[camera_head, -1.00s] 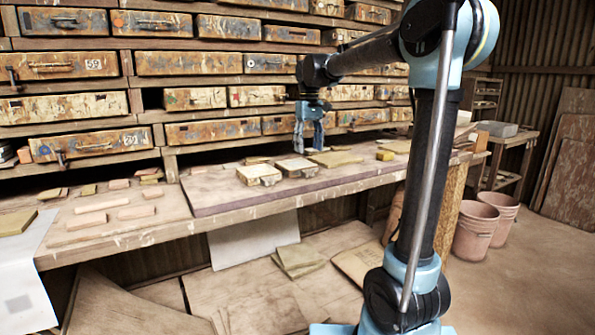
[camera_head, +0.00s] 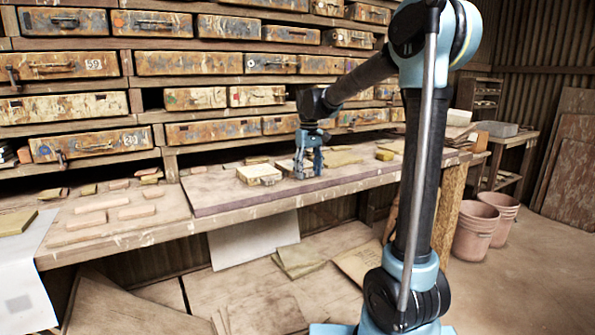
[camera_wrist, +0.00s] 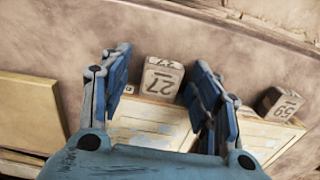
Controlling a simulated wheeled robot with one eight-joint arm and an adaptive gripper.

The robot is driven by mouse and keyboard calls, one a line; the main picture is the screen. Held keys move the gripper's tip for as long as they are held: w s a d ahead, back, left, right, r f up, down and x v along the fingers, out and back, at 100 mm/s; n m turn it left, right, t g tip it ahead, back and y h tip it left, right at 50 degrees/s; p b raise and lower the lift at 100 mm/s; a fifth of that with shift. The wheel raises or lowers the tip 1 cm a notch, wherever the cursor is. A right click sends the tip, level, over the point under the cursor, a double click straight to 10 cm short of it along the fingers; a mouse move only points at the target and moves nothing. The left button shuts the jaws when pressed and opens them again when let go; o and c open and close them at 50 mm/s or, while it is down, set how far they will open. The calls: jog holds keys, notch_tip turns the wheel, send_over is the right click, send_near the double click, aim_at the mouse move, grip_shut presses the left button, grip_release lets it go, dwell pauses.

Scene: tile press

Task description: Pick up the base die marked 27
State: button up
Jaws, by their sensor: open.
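The base die marked 27 (camera_wrist: 162,78) shows in the wrist view as a worn block with dark numerals, joined to a cream, paint-worn plate (camera_wrist: 150,125). My gripper (camera_wrist: 160,60) is open, with one blue finger on each side of the block and gaps between. Fingers and palm hide part of the plate. In the head view my gripper (camera_head: 308,165) is low over the right-hand die on the bench and mostly hides it. I cannot tell whether the fingertips touch the die or bench.
A similar die marked 59 (camera_wrist: 280,104) lies close beside it; it also shows in the head view (camera_head: 258,174). A flat yellowish slab (camera_wrist: 30,110) lies on the other side. The dies rest on a raised bench board (camera_head: 220,200). Shelves of old drawers (camera_head: 190,63) stand behind.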

grip_shut()
dwell(0.3)
